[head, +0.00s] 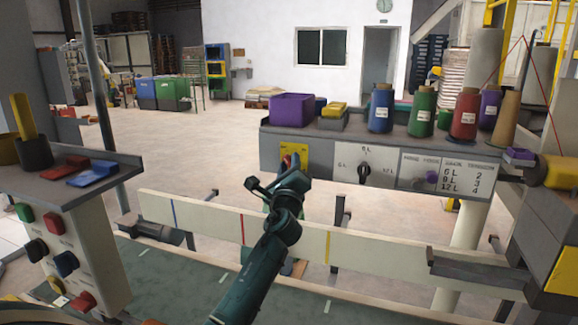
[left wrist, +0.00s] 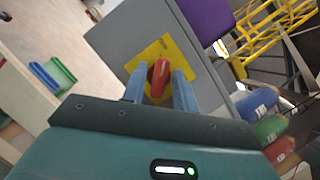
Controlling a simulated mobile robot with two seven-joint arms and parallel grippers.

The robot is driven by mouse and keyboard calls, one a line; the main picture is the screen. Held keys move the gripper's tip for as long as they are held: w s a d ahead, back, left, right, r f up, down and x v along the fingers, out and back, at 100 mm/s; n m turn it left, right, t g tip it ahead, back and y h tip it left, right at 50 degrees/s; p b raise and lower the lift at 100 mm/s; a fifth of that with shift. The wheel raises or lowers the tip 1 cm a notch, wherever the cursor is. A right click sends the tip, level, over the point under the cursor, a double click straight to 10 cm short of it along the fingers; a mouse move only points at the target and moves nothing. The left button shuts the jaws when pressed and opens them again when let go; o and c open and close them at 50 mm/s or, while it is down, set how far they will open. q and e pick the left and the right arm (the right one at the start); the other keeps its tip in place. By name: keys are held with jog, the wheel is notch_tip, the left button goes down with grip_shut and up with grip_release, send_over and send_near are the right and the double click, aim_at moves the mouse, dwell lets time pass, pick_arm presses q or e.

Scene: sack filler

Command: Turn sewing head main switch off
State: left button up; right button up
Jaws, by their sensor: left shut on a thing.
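The main switch is a red rotary handle (left wrist: 158,75) on a yellow square plate (left wrist: 168,50), fixed to the front of the grey machine head. In the head view the yellow plate (head: 301,149) sits at the left end of the grey panel, and the handle is mostly hidden by my gripper. My left gripper (head: 289,163) reaches up to the plate. In the left wrist view its two blue-grey fingers (left wrist: 159,88) stand on both sides of the red handle, shut on it. My right gripper is not in view.
Right of the switch are a black selector knob (head: 364,173) and a label plate (head: 461,176). A purple bin (head: 291,110) and several thread cones stand on the shelf above. A pale rail (head: 205,215) runs below. A button panel (head: 65,240) stands at left.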

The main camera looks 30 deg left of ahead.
pick_arm(q)
jog(key=shift+f+n+g, duration=0.1)
jog(key=shift+n+g, duration=0.2)
jog(key=shift+n, duration=0.2)
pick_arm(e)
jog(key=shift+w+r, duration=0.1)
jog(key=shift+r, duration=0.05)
pick_arm(q)
jog(key=o, duration=0.7)
jog(key=shift+c, duration=0.2)
jog(key=shift+s+d, duration=0.1)
jog(key=b+v, duration=0.1)
jog(key=v, duration=1.2)
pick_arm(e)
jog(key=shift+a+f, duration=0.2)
pick_arm(q)
jog(key=shift+d+f, duration=0.1)
jog(key=shift+f, duration=0.05)
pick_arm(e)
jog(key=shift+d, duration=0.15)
